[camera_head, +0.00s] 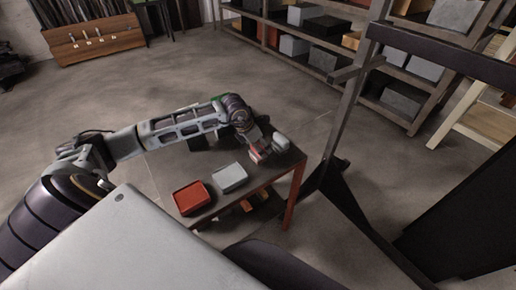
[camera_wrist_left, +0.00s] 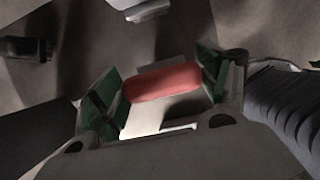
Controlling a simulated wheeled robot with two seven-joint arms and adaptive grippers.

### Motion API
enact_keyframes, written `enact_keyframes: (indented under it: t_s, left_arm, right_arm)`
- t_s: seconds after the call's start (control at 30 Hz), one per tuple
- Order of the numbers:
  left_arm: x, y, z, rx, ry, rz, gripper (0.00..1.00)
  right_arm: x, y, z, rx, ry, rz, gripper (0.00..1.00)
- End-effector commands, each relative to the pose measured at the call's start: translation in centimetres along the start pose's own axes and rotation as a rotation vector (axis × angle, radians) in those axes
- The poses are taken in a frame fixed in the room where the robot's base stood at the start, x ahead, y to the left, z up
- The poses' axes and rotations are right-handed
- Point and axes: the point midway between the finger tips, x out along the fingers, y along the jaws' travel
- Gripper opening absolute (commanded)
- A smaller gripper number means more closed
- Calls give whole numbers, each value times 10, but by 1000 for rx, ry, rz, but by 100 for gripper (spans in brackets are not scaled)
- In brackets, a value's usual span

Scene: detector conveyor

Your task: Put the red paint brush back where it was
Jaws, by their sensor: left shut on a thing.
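The red paint brush (camera_wrist_left: 162,83) shows in the left wrist view as a rounded red piece between the green finger pads of my left gripper (camera_wrist_left: 160,88). The gripper is shut on it. In the head view my left gripper (camera_head: 261,150) is over the right part of the small dark table (camera_head: 247,198), with a bit of red at its fingers. I cannot tell whether the brush touches the table top. The rest of the brush is hard to make out. My right gripper is not in view.
A red tray (camera_head: 192,198) and a pale grey tray (camera_head: 229,177) stand on the table, left of the gripper. A pale object (camera_head: 281,142) is just right of it. A dark upright post (camera_head: 347,110) stands beyond the table's right edge. Shelves with boxes (camera_head: 295,45) are behind.

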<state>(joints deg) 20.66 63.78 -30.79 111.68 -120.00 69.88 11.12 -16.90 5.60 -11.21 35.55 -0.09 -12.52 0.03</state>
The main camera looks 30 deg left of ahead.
Motion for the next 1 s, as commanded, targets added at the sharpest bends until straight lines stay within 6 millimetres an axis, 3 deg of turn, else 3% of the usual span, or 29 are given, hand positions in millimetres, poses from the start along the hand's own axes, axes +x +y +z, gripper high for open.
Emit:
enact_keyframes:
  t_s: [0.2, 0.7, 0.73, 0.87, 1.0]
  left_arm:
    - [16, 0, -7, 1, 0, 0, 57]
    - [19, 0, -8, 1, -1, 1, 57]
    - [19, 0, -8, 1, 0, 1, 78]
    - [19, 0, -8, 1, 0, 1, 95]
    - [19, 0, -8, 1, 0, 1, 97]
  right_arm:
    - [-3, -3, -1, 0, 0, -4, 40]
    - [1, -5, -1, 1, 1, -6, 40]
    - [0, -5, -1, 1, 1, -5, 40]
    - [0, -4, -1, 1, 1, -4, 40]
    - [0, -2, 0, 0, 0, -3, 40]
